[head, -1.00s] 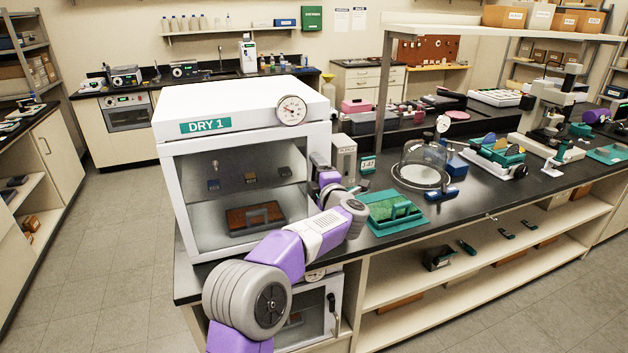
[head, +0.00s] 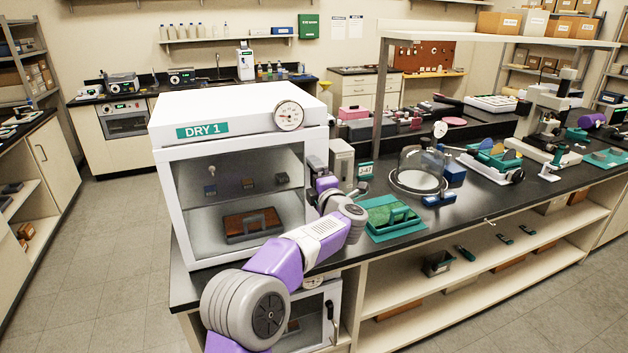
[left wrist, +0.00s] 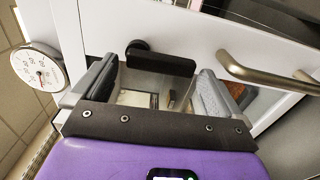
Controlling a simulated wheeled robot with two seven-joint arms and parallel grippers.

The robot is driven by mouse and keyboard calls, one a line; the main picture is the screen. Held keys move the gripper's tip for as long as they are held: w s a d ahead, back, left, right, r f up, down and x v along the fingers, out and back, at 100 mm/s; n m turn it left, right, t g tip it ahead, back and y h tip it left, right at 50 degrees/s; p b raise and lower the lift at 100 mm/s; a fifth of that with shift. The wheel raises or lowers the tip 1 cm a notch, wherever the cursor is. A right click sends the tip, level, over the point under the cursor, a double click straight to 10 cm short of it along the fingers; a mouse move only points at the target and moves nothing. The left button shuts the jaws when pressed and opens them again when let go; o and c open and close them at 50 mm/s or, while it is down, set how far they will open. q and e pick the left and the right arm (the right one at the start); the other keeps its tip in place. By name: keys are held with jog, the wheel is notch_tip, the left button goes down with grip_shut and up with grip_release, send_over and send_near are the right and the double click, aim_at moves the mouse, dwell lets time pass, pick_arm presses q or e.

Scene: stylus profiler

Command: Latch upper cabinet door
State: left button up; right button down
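The upper cabinet (head: 240,110), white and labelled DRY 1, stands on the bench corner. Its glass-fronted door (head: 190,262) looks closed in the head view. My left gripper (head: 316,172) is at the door's right edge, partly hidden by its own wrist. In the left wrist view my left gripper (left wrist: 152,88) is open, its two grey fingers wide apart. A dark latch lever (left wrist: 165,58) with a round pivot shows between and beyond the fingertips; I cannot tell whether they touch it. A metal bar handle (left wrist: 262,74) is to the right of the fingers. My right gripper is out of view.
A round gauge (head: 289,116) sits on the cabinet's top front edge and also shows in the left wrist view (left wrist: 38,68). A grey box (head: 341,165) stands close right of the gripper. A green tray (head: 395,217) and a glass bell jar (head: 420,168) are further right. A lower cabinet (head: 318,312) is below.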

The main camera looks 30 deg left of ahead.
pick_arm(q)
jog(key=v, duration=0.7)
jog(key=shift+s+d, duration=0.2)
dwell(0.4)
